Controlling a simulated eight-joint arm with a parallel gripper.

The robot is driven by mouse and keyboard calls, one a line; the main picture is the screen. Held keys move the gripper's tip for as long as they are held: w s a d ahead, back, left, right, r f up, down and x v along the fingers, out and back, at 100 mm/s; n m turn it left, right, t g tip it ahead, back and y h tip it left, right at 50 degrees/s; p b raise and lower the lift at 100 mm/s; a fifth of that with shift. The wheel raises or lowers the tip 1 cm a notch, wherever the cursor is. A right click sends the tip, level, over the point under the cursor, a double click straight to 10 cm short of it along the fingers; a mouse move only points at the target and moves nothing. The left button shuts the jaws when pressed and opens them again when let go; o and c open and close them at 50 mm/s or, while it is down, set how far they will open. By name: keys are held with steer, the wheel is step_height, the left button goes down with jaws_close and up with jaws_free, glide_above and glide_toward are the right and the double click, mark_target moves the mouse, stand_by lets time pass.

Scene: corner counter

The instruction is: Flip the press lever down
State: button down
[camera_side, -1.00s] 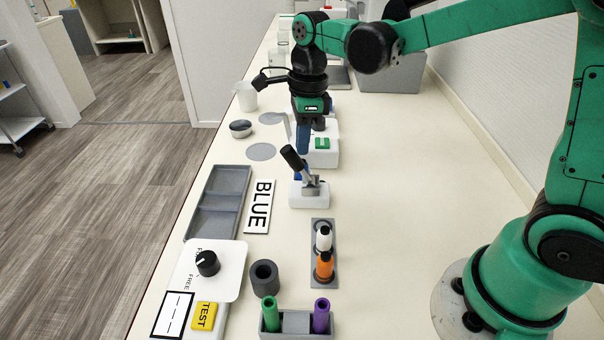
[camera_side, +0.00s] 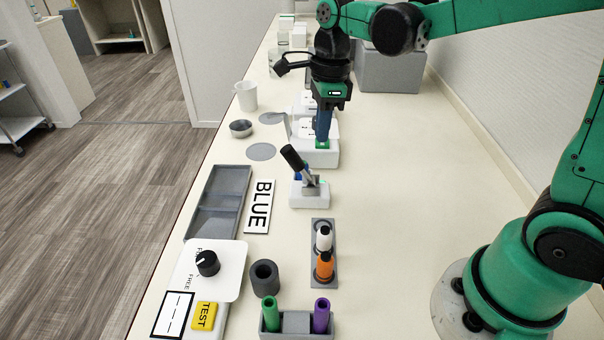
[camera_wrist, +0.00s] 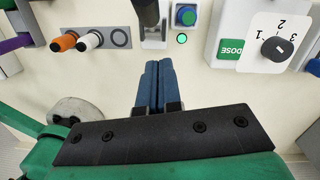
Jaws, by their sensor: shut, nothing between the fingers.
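The press lever (camera_side: 292,157) has a black grip on a grey metal arm and stands raised, tilted up to the left, on a white base (camera_side: 310,199) with a grey block. In the wrist view the lever (camera_wrist: 146,12) is at the top edge, cut off by the frame. The wrist view shows the closed fingers (camera_wrist: 158,68) below the lever.
The dosing unit (camera_wrist: 240,30) with a numbered dial stands beside the press. A BLUE sign (camera_side: 260,206) and grey tray (camera_side: 219,195) lie left of it. A holder with white and orange vials (camera_side: 323,265) stands nearer. The counter to the right is clear.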

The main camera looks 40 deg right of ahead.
step_height(320, 180, up, 10)
steer(key=w+a, duration=0.1)
steer(key=w, duration=0.1)
steer(key=shift+w+a+f, duration=0.15)
steer(key=shift+a, duration=0.1)
